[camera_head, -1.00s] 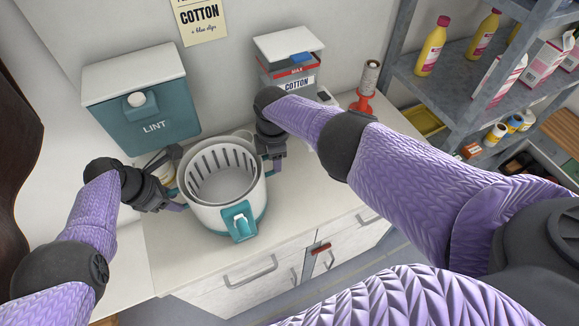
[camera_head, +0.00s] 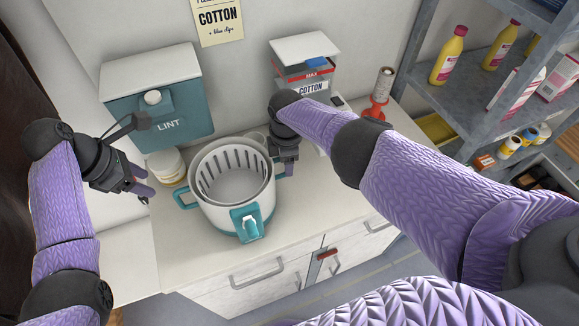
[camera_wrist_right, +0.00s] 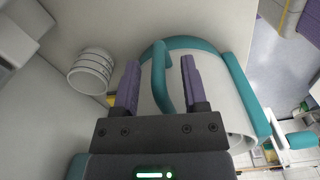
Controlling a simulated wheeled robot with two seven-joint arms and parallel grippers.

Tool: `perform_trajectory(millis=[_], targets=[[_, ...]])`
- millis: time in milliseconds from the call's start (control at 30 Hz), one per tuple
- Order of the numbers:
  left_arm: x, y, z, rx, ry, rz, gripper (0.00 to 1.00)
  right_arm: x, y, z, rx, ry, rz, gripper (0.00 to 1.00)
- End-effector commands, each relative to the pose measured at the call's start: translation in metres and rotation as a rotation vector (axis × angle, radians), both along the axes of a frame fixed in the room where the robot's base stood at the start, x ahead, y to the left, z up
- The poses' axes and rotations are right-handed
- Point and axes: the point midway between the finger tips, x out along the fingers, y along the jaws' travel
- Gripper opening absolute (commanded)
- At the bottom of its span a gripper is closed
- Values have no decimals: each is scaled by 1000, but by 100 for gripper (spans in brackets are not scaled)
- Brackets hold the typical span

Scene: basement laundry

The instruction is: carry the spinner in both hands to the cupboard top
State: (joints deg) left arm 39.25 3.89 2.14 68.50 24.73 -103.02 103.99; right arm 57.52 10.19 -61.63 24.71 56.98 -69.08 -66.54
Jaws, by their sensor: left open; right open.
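The spinner (camera_head: 214,212) is a white tub with a slotted grey inner basket, teal side handles and a teal front latch. It stands upright on the cupboard top. My left gripper (camera_head: 147,190) is open and empty, left of the spinner and apart from its left handle (camera_head: 183,199). My right gripper (camera_head: 283,170) is at the spinner's right handle. In the right wrist view the open fingers (camera_wrist_right: 160,82) stand on either side of the teal handle (camera_wrist_right: 160,78), with gaps showing beside it. The right handle is partly hidden by the gripper in the head view.
A teal LINT box (camera_head: 160,110) and a white tub (camera_head: 166,167) stand behind on the left. A COTTON box (camera_head: 305,75) and a red-based spool (camera_head: 380,92) stand behind on the right. The counter (camera_head: 300,225) is clear in front right. A shelf (camera_head: 440,100) with bottles stands right.

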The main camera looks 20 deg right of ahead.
Motion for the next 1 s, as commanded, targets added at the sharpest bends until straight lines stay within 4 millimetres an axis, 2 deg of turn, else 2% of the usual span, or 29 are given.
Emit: perform_trajectory(millis=[133, 267, 500, 600, 733, 1000], targets=[[0, 2, 5, 0, 0, 0, 55, 1, 0, 6, 3, 0, 2, 56], [0, 2, 5, 0, 0, 0, 55, 1, -1, 25, 2, -1, 3, 56], [0, 2, 5, 0, -1, 0, 55, 1, -1, 91, -1, -4, 0, 56], [0, 2, 4, 0, -1, 0, 55, 1, 0, 109, -1, -3, -1, 56], [0, 2, 4, 0, -1, 0, 55, 0, 0, 119, -1, 0, -1, 56], [0, 1, 4, 0, -1, 0, 55, 0, 0, 120, -1, 1, -1, 56]])
